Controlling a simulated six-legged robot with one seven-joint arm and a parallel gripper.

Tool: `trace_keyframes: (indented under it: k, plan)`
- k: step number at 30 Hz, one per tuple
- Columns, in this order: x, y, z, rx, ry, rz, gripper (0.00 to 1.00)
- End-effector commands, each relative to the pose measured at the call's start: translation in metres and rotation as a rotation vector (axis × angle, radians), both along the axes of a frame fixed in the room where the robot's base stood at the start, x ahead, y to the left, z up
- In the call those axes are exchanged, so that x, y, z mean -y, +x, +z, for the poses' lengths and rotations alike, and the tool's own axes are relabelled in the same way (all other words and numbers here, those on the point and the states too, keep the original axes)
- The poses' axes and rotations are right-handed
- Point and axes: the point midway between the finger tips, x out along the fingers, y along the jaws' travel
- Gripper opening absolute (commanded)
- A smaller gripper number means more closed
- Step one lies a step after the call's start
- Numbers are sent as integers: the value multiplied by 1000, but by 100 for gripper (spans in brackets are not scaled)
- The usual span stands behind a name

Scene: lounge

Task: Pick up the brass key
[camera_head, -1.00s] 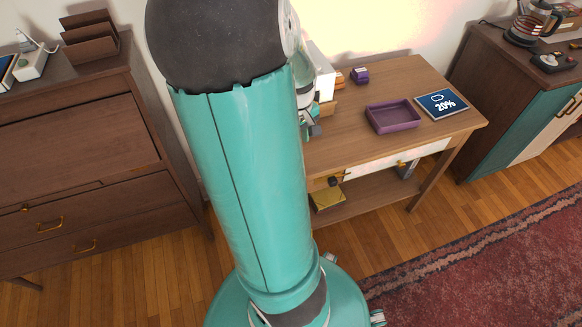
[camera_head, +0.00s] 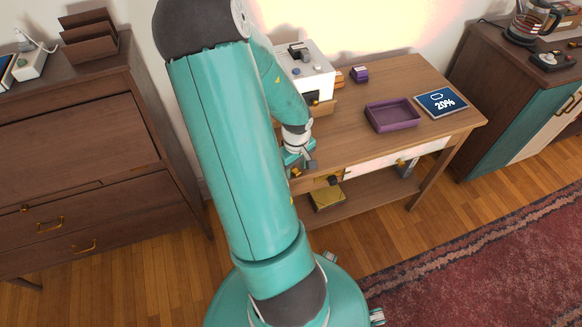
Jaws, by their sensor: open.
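I cannot make out the brass key for sure. A small brass-coloured bit (camera_head: 296,172) shows right by the fingers of my gripper (camera_head: 303,165), at the front left edge of the wooden desk (camera_head: 360,140); it is too small to tell whether it is the key or part of something else. My gripper is open and points down there. My arm hides the desk's left end and part of what lies there.
A yellow item (camera_head: 327,197) lies on the shelf below. A dark dresser (camera_head: 80,160) stands left.

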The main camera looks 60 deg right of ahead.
Motion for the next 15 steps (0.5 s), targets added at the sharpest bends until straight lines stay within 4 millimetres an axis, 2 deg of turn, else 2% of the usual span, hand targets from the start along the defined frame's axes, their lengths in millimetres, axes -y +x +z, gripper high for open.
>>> trace_keyframes:
  k: [6,13,15]
  plan:
    - [0,0,-1,1,0,0,49]
    - [0,0,-1,1,0,0,4]
    - [0,0,0,1,0,0,1]
